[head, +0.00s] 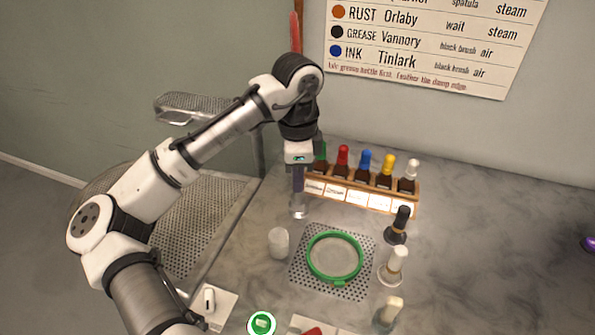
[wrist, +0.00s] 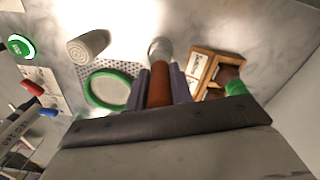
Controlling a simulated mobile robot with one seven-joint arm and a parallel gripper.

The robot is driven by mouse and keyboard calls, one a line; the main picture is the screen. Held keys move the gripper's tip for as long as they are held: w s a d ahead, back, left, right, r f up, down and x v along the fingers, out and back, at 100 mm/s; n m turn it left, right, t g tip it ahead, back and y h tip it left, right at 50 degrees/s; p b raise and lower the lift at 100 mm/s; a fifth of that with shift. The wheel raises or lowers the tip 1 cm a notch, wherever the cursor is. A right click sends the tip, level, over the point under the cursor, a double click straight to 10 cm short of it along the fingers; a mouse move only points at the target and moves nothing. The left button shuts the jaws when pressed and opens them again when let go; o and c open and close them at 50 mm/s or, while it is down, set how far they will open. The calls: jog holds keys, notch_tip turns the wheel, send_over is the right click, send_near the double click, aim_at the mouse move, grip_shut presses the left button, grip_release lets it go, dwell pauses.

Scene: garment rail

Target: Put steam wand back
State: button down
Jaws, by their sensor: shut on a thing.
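My gripper (head: 298,185) points down over the marble table, left of the bottle rack. In the wrist view my gripper (wrist: 159,82) is shut on the steam wand (wrist: 159,92), whose red-brown grip lies between the fingers. The wand's pale metallic end (wrist: 158,50) sticks out past the fingertips; it also shows below the gripper in the head view (head: 298,207). Whether that end touches the table is not clear. I cannot make out the wand's holder.
A wooden rack (head: 350,195) of several colour-capped bottles stands right of the gripper. A green hoop (head: 311,262) lies on a perforated plate (head: 300,278). Free table lies far right.

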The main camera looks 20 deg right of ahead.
jog(key=shift+f, duration=0.55)
dwell(0.8)
jog(key=shift+f, duration=0.35)
jog(key=shift+f, duration=0.25)
dwell(0.5)
jog(key=c, duration=1.2)
grip_release()
jog(key=shift+o, duration=0.5)
jog(key=shift+o, duration=1.3)
jog(key=shift+r, duration=0.1)
